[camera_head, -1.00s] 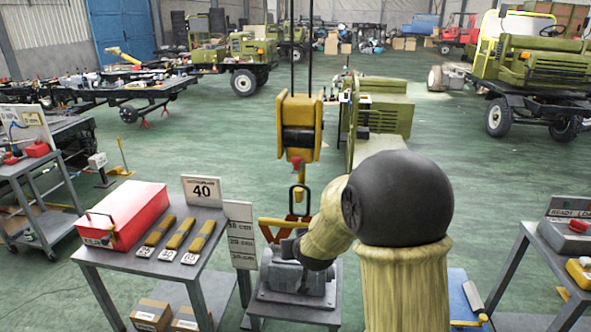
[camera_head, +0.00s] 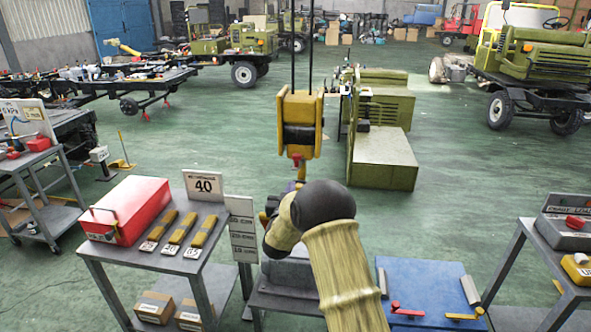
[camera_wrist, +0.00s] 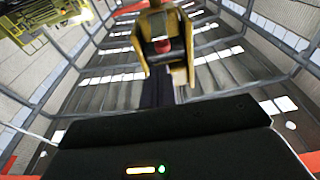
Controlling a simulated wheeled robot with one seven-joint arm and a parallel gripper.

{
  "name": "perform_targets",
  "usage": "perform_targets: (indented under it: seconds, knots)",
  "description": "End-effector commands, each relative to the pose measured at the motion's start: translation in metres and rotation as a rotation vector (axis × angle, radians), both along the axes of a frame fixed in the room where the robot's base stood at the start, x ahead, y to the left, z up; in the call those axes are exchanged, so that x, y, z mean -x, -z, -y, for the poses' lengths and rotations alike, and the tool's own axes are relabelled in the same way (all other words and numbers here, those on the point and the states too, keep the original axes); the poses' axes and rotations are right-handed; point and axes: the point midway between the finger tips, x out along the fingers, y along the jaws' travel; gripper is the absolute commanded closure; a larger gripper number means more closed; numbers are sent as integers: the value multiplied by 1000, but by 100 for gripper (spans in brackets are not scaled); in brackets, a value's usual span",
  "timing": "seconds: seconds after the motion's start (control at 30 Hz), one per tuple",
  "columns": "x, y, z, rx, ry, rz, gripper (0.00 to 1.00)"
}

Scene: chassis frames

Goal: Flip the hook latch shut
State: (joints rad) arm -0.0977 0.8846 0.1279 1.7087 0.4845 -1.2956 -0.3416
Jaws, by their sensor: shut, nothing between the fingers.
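The yellow hoist block (camera_head: 298,125) hangs on two dark cables, with a red piece (camera_head: 297,158) at its lower end. The hook and its latch below are mostly hidden behind my arm in the head view. In the wrist view the block (camera_wrist: 157,22) hangs overhead, with the red piece (camera_wrist: 163,46) facing me. My gripper (camera_wrist: 157,88) is shut and empty, its dark fingers pointing toward the block's underside. I cannot tell whether it touches the hook. The latch's position cannot be made out.
A grey table (camera_head: 150,258) with a red toolbox (camera_head: 127,208), yellow tools and a "40" sign stands at left. A grey block (camera_head: 287,272) sits on a stand below the hoist. A blue board (camera_head: 430,285) and another cart (camera_head: 535,235) are at right.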

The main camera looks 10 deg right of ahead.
Motion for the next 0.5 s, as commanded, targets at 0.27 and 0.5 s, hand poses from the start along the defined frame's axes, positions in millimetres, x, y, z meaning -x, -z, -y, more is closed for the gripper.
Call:
perform_targets:
  seconds: [0.27, 0.5]
  knots:
    - [-19, -6, 8, 1, 2, 0, 100]
    - [-49, -12, 17, 0, 1, 0, 100]
